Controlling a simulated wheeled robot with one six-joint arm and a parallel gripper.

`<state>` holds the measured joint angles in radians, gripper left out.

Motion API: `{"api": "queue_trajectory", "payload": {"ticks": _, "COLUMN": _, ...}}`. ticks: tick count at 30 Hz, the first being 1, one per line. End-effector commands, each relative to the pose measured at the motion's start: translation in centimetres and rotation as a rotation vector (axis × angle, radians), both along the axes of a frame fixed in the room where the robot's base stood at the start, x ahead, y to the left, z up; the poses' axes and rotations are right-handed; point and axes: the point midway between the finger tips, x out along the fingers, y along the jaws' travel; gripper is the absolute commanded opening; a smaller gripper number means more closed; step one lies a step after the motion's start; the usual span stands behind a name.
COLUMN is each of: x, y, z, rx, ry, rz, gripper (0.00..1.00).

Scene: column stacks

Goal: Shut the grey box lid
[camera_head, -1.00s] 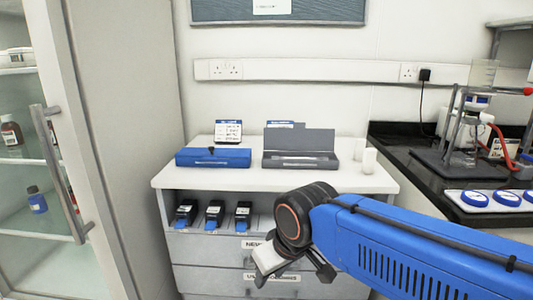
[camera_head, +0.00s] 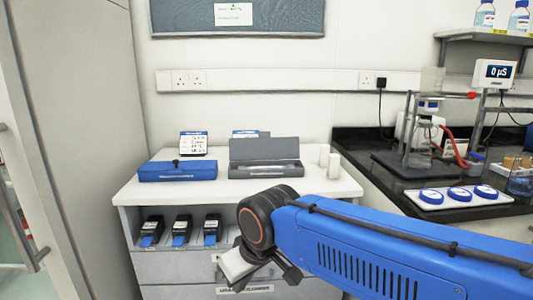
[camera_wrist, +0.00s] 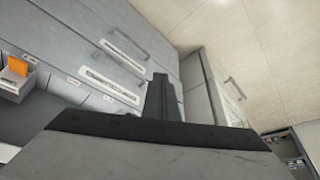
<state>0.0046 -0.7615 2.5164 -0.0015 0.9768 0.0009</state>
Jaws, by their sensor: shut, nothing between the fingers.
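The grey box (camera_head: 240,174) stands open on the white cabinet top. Its grey lid (camera_head: 264,149) stands up at the back of the box, and pale contents show inside. My gripper (camera_head: 268,268) is low in front of the cabinet drawers, below the worktop level and well apart from the box. It is shut and empty. Its dark fingers also show in the wrist view (camera_wrist: 161,98), in front of grey drawers; the box is not visible there.
A closed blue box (camera_head: 178,171) lies left of the grey box, and small white blocks (camera_head: 329,162) stand right of it. The white worktop (camera_head: 215,192) is clear in front. A black bench (camera_head: 370,150) with lab apparatus is at right.

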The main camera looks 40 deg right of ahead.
Motion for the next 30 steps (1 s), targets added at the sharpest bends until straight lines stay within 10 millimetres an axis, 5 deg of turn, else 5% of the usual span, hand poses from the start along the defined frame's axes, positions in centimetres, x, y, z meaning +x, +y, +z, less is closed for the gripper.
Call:
{"api": "queue_trajectory", "payload": {"ticks": 14, "x": 11.2, "y": -5.2, "z": 13.8, "rx": 0.012, "ry": 0.081, "rz": -0.166, "gripper": 0.0}}
{"api": "queue_trajectory", "payload": {"ticks": 30, "x": 24.0, "y": -16.5, "z": 25.8, "rx": 0.042, "ry": 0.178, "rz": -0.376, "gripper": 0.0}}
